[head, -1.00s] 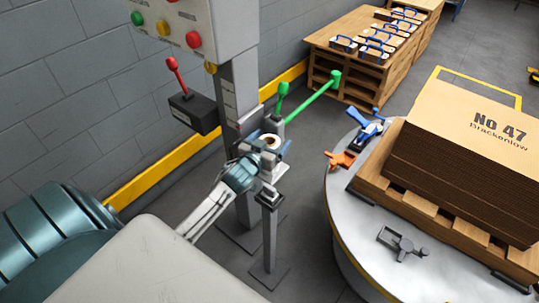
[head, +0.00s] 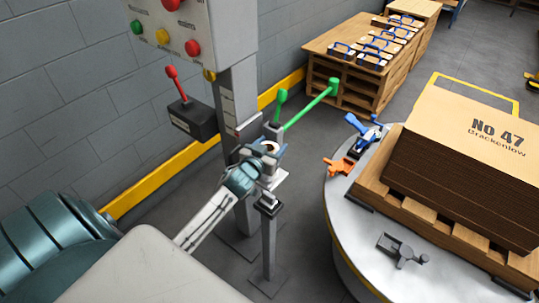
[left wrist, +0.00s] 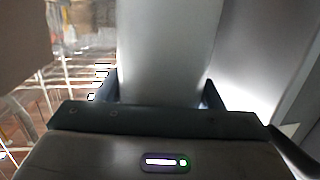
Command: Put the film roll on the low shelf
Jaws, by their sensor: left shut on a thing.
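In the left wrist view the roll (left wrist: 165,50) fills the space between the two dark fingers (left wrist: 160,95). A small pale plate (head: 276,181) is just below the roll; whether the roll touches it I cannot tell. A wooden bench with lower shelf openings (head: 338,88) stands at the back; I cannot tell whether it holds the low shelf. My right gripper is not in view.
A control box with coloured buttons (head: 180,30) tops the column, and a red lever (head: 178,84) sticks out left. A green-knobbed arm (head: 310,104) reaches right behind the roll. A round turntable (head: 370,240) carries stacked cardboard.

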